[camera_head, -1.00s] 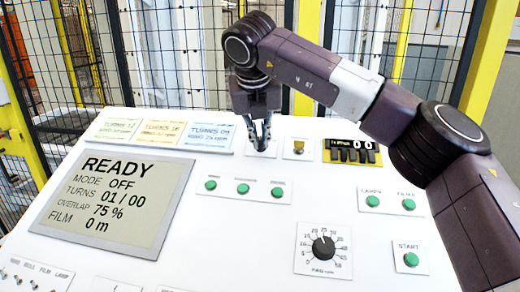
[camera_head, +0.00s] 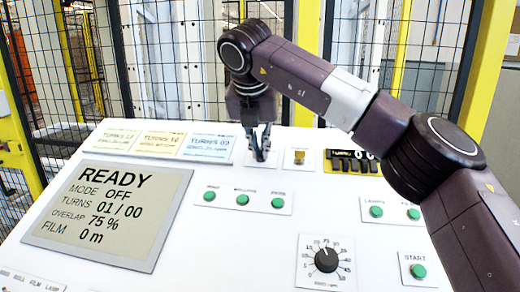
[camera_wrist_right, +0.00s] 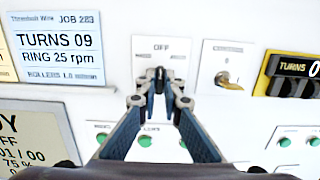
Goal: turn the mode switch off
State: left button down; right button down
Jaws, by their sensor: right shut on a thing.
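The mode switch plate (camera_wrist_right: 176,60), marked OFF at its top, is in the upper middle of the right wrist view. My right gripper (camera_wrist_right: 159,82) is shut on the small dark switch knob below that label, and its fingertips hide most of the knob. In the head view my right gripper (camera_head: 260,153) points down onto the top row of the white panel, covering the switch. The display screen (camera_head: 112,212) reads READY, MODE OFF, TURNS 01 / 00, OVERLAP 75 %, FILM 0 m. My left gripper is not in view.
Beside the switch are a key switch (camera_wrist_right: 228,82) and a yellow turns counter (camera_wrist_right: 292,78) on the right, and a blue TURNS 09 card (camera_wrist_right: 58,48) on the left. Green buttons (camera_head: 243,199) sit below. A dial (camera_head: 326,260) is lower right. Mesh fencing stands behind.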

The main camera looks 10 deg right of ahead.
jog(key=c, duration=2.1)
grip_release()
jog(key=v, duration=1.2)
